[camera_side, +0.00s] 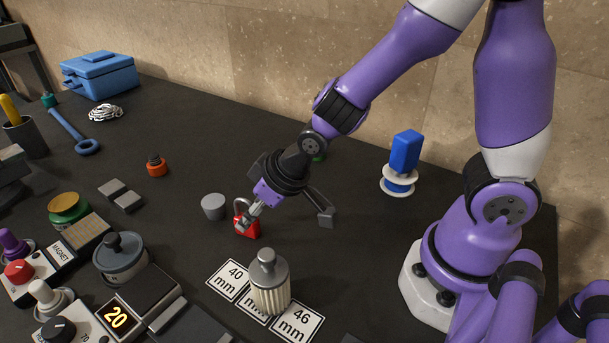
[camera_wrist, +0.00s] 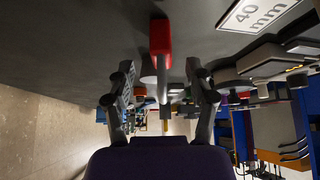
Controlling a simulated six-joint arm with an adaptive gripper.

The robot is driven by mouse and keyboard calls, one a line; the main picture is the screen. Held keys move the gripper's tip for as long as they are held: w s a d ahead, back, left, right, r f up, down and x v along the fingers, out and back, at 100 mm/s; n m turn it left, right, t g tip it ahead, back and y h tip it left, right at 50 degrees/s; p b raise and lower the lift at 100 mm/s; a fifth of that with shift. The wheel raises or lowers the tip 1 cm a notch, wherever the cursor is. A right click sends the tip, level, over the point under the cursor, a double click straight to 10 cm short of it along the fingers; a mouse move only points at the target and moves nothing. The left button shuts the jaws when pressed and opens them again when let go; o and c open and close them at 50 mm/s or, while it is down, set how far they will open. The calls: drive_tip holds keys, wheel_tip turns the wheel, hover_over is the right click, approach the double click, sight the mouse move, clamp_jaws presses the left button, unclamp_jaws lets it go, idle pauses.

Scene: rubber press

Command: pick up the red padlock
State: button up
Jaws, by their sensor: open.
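The red padlock (camera_side: 252,231) stands on the dark bench in the side view, its grey shackle upward. My gripper (camera_side: 250,214) reaches down to it from the upper right, and its fingers overlap the padlock's body and shackle there. In the wrist view the red body (camera_wrist: 160,36) shows at the top centre, with the shackle pointing down the picture. The two fingers of my gripper (camera_wrist: 160,72) are spread wide, one on each side of the shackle, with gaps between. I cannot tell whether either finger touches the padlock.
A grey cylinder (camera_side: 213,207) stands close left of the padlock. A ribbed metal weight (camera_side: 270,290) stands among the mm cards (camera_side: 229,280) in front. An orange-red knob (camera_side: 156,166) is behind left. A blue block on a white spool (camera_side: 398,188) stands right. Bench behind is mostly clear.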

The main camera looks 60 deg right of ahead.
drive_tip(key=shift+x, duration=2)
drive_tip(key=shift+a, duration=0.1)
clamp_jaws()
